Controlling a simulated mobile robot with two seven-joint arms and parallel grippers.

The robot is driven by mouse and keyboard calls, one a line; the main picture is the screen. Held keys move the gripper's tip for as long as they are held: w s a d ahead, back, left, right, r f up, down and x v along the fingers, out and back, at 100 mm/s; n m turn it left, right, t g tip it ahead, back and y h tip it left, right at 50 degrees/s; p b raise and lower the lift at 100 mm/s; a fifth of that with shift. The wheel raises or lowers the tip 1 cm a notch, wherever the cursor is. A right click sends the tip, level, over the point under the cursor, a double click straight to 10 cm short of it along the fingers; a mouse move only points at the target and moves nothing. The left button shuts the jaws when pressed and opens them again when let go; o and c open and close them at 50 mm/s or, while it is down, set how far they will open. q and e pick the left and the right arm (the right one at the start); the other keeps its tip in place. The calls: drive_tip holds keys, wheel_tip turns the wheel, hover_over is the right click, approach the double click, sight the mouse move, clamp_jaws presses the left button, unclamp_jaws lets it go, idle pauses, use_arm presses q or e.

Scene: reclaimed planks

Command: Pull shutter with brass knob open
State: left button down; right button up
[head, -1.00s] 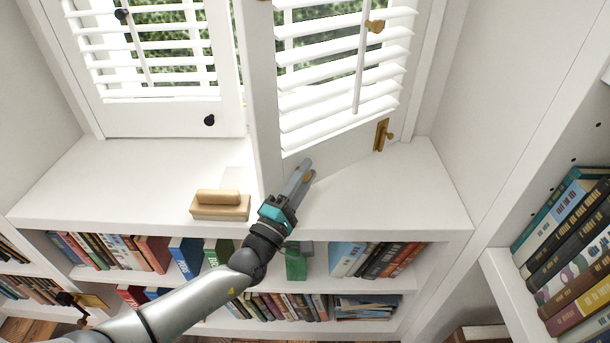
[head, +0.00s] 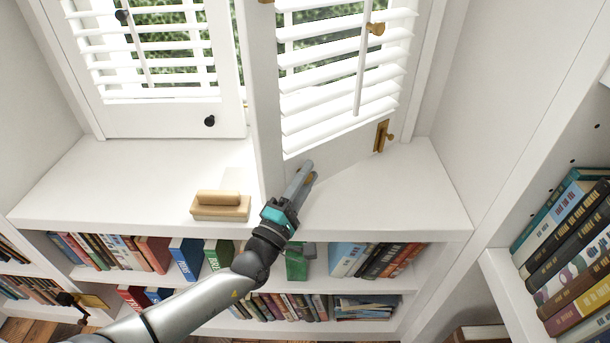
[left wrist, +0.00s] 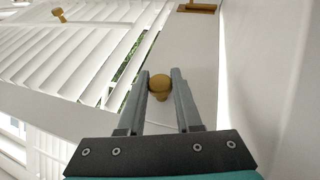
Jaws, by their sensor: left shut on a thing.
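The white louvred shutter with the brass knob (head: 335,140) stands partly swung out over the white sill, at an angle to the window. Its round brass knob (left wrist: 160,84) shows between the fingertips in the left wrist view; in the head view the fingers mostly hide it. My left gripper (head: 304,172) is shut on the knob at the shutter's lower free corner. The gripper also shows in the left wrist view (left wrist: 160,82). The other shutter (head: 170,118), with a black knob (head: 209,121), sits flat at the left. My right gripper is out of view.
A wooden-handled brush (head: 220,206) lies on the sill (head: 130,175) left of my gripper. Shelves of books (head: 375,260) run below the sill. A bookcase (head: 570,235) stands at the right. The sill right of the gripper is clear.

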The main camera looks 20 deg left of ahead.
use_arm(q)
drive_tip(key=s+d+y+p, duration=0.1)
drive_tip(key=d, duration=0.1)
drive_tip(key=s+d+n+y+p, duration=0.1)
drive_tip(key=d, duration=0.1)
drive_tip(key=s+d+n+y+p, duration=0.1)
drive_tip(key=d, duration=0.1)
drive_tip(key=shift+y, duration=0.3)
drive_tip(key=s+d+y, duration=0.1)
drive_tip(key=s+d, duration=0.1)
drive_tip(key=d, duration=0.5)
drive_tip(key=shift+d+n+y, duration=0.15)
drive_tip(key=shift+n+y, duration=0.15)
drive_tip(key=shift+n, duration=0.1)
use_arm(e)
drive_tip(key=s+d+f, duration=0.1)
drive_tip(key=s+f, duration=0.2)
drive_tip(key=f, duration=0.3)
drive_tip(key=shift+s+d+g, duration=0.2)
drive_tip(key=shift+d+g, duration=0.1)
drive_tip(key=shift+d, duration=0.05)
use_arm(q)
drive_tip(key=shift+f, duration=0.1)
drive_tip(key=c, duration=0.6)
unclamp_jaws()
